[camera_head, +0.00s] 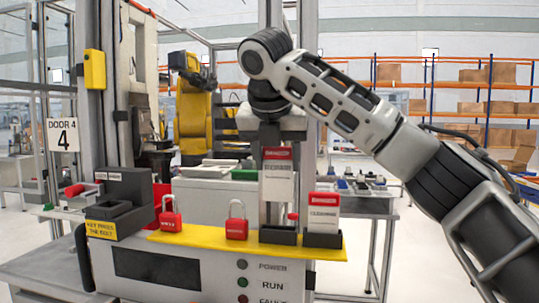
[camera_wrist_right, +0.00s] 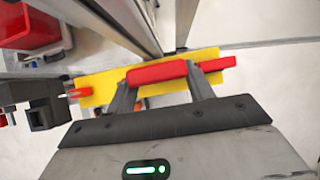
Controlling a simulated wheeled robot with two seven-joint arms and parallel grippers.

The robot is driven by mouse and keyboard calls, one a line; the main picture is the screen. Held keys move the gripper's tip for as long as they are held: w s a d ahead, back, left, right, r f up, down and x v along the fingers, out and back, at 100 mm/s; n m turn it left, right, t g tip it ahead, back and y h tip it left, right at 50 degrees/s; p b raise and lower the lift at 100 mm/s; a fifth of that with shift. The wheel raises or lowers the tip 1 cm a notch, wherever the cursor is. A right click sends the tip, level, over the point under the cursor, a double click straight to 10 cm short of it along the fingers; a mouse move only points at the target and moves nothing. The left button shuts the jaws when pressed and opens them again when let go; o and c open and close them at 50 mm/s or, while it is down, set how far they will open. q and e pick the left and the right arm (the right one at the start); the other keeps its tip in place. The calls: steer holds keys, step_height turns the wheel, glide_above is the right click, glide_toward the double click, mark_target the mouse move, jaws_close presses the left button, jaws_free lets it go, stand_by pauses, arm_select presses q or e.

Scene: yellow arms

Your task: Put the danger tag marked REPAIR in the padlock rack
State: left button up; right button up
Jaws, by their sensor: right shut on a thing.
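My right gripper (camera_head: 277,146) points down above the yellow shelf and is shut on the top of a red-and-white danger tag (camera_head: 277,178). The tag hangs upright above a black holder (camera_head: 277,236), with a gap below it; its lower word is too small to read surely. In the right wrist view its red top (camera_wrist_right: 156,72) lies between the fingers. A second danger tag (camera_head: 323,212) stands in a black holder just right of it. Red padlocks (camera_head: 237,228) (camera_head: 170,221) stand on the shelf to the left. I cannot tell which part is the padlock rack. My left gripper is out of view.
The yellow shelf (camera_head: 200,240) tops a grey panel with POWER and RUN lamps. A black block (camera_head: 125,190) labelled about a key and bolt stands at its left end. A metal post rises behind the held tag. A table with small items (camera_head: 365,190) is behind, right.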

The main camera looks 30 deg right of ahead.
steer(key=shift+s+f, duration=0.2)
steer(key=shift+f, duration=0.25)
steer(key=shift+w+f, duration=0.1)
steer(key=shift+f, duration=3.3)
steer(key=shift+f, duration=0.1)
steer(key=o, duration=1.1)
steer(key=shift+c, duration=0.2)
steer(key=v, duration=1.6)
